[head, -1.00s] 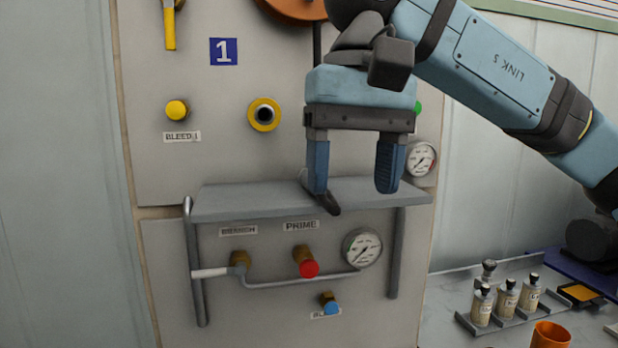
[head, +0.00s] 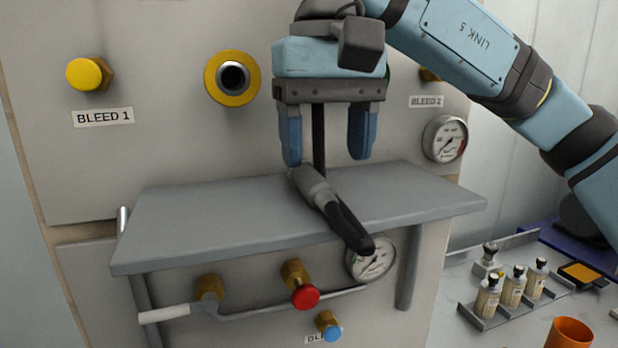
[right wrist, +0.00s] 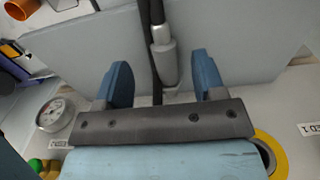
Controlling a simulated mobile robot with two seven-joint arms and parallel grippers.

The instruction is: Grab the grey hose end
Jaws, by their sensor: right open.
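The grey hose end (head: 314,187) lies on a grey shelf (head: 190,215), its black hose running forward over the front edge. My right gripper (head: 325,158) is open and empty, pointing down just above the shelf, with its blue fingers close to the hose end. In the right wrist view the hose end (right wrist: 166,62) shows beyond and between the two fingers (right wrist: 162,75), nearer the right one; I see no contact. My left gripper is not in view.
A yellow-ringed port (head: 231,77) and a gauge (head: 445,138) are on the panel behind. Below the shelf are a red knob (head: 305,297) and a pipe with a white-sleeved handle (head: 165,314). Bottles (head: 512,286) and an orange cup (head: 568,334) stand at lower right.

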